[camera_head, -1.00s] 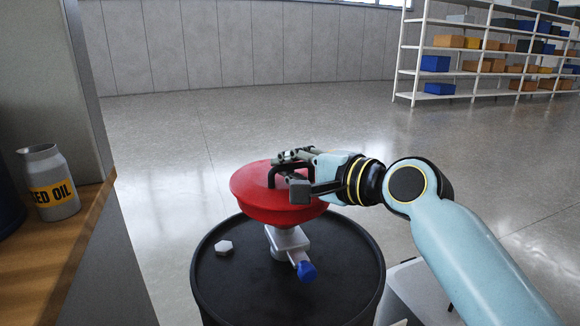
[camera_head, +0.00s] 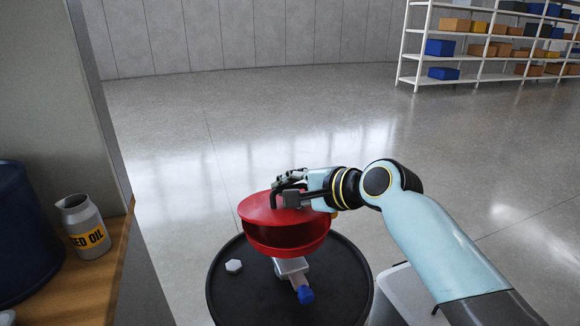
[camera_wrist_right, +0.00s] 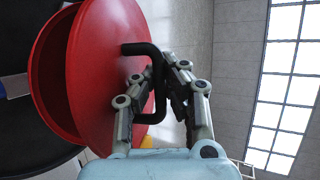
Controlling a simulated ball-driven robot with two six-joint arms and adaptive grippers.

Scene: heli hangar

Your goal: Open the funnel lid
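The red funnel (camera_head: 262,248) stands on the black drum (camera_head: 228,290). Its red lid (camera_head: 258,211) is tilted up, with a dark gap between lid and funnel rim on the near side. In the right wrist view the lid (camera_wrist_right: 100,75) and the funnel (camera_wrist_right: 48,70) stand apart like an open wedge. The lid's black handle (camera_wrist_right: 140,48) passes between the fingers of my right gripper (camera_wrist_right: 160,82), which is shut on it. In the head view my right gripper (camera_head: 288,190) is at the top of the lid. My left gripper is not in view.
A grey valve with a blue end (camera_head: 305,295) sits below the funnel. A white hex cap (camera_head: 233,266) lies on the drum top. An oil can (camera_head: 86,226) and a dark blue container (camera_head: 22,235) stand on the wooden bench at left. Shelves (camera_head: 480,45) are far back; open floor lies between.

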